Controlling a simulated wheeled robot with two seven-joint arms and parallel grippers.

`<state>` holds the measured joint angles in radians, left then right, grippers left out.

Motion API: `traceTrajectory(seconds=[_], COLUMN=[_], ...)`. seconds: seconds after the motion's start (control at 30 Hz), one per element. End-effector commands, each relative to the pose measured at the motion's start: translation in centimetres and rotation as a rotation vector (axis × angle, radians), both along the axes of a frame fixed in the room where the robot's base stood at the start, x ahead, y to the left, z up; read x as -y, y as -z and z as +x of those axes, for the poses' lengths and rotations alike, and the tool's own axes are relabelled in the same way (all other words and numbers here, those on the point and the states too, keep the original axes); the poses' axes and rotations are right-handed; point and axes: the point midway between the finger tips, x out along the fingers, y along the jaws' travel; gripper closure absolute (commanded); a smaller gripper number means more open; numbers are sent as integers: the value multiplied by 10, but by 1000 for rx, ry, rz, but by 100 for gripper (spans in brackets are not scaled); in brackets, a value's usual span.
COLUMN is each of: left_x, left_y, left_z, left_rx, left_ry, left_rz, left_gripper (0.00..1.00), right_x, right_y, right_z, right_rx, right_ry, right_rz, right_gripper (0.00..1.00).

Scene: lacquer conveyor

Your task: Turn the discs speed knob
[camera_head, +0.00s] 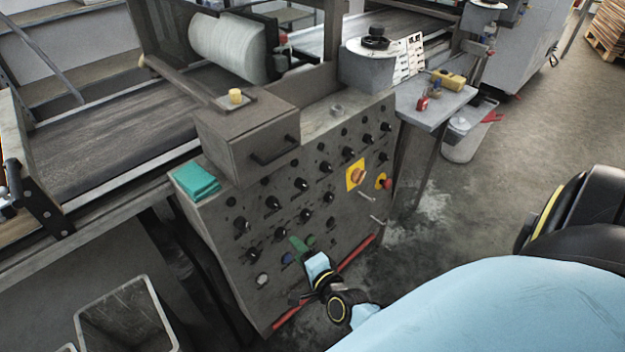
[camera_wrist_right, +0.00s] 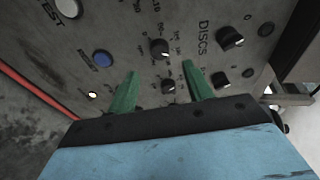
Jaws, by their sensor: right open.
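The grey control panel (camera_head: 325,230) carries rows of black knobs, and my right gripper (camera_head: 304,242) is in front of its lower part. Its green fingers are open and point at the panel. In the right wrist view, the open fingers (camera_wrist_right: 160,82) have a small black knob (camera_wrist_right: 168,86) between them in the picture; contact cannot be told. Another black knob (camera_wrist_right: 160,48) is just beyond. The "DISCS" lettering (camera_wrist_right: 204,38) is right of them, near two larger black knobs (camera_wrist_right: 229,38) and (camera_wrist_right: 220,80). Which knob sets the discs speed cannot be read. My left gripper is not in view.
A blue button (camera_wrist_right: 103,58) and a white button (camera_wrist_right: 68,8) are left of the fingers in the wrist view. A red bar (camera_head: 355,254) runs along the panel's lower edge.

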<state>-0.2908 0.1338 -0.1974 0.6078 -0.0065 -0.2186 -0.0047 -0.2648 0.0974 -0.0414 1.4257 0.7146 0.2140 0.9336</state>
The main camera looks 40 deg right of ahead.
Motion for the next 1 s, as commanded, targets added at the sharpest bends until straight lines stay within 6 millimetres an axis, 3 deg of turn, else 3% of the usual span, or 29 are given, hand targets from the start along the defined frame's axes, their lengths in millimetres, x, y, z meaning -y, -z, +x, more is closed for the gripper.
traceTrajectory(seconds=[0.1, 0.33, 1.0], left_x=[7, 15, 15], left_y=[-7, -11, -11], left_z=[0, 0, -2], left_rx=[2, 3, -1], left_ry=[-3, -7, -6], left_rz=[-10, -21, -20], left_gripper=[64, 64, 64], right_x=[-3, -6, -6], right_y=[-7, -14, -15], right_z=[-27, -57, -64], right_rx=[-2, -1, 0], right_ry=[-1, 0, 0], right_rz=[-1, 0, 0], right_gripper=[49, 49, 49])
